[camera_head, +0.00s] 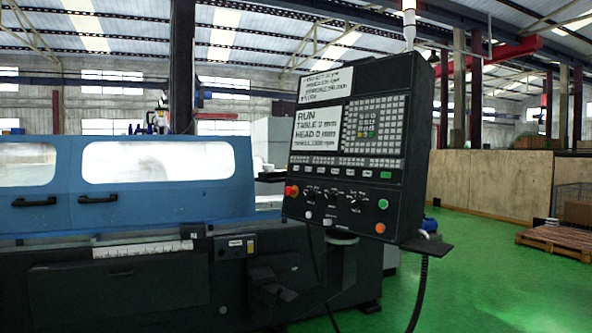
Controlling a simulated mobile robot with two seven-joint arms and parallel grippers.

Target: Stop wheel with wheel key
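The control panel (350,150) of the grinder stands tilted at centre right. Its lower display (317,128) reads RUN, with lines for table, head and a speed that is hard to read. Below it is a row of small keys (337,171), with a green key (386,175) at the right end. Their labels are too small to read, so I cannot tell which is the wheel key. A red knob (291,191), black dials, a green button (382,204) and an orange button (379,228) sit lower down. Neither of my grippers is in view.
The blue grinder hood (120,190) with two windows and black handles fills the left. A small shelf (436,248) juts from the panel's lower right, with a cable hanging below. Green floor (480,280) is open at right, before a pallet (560,240).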

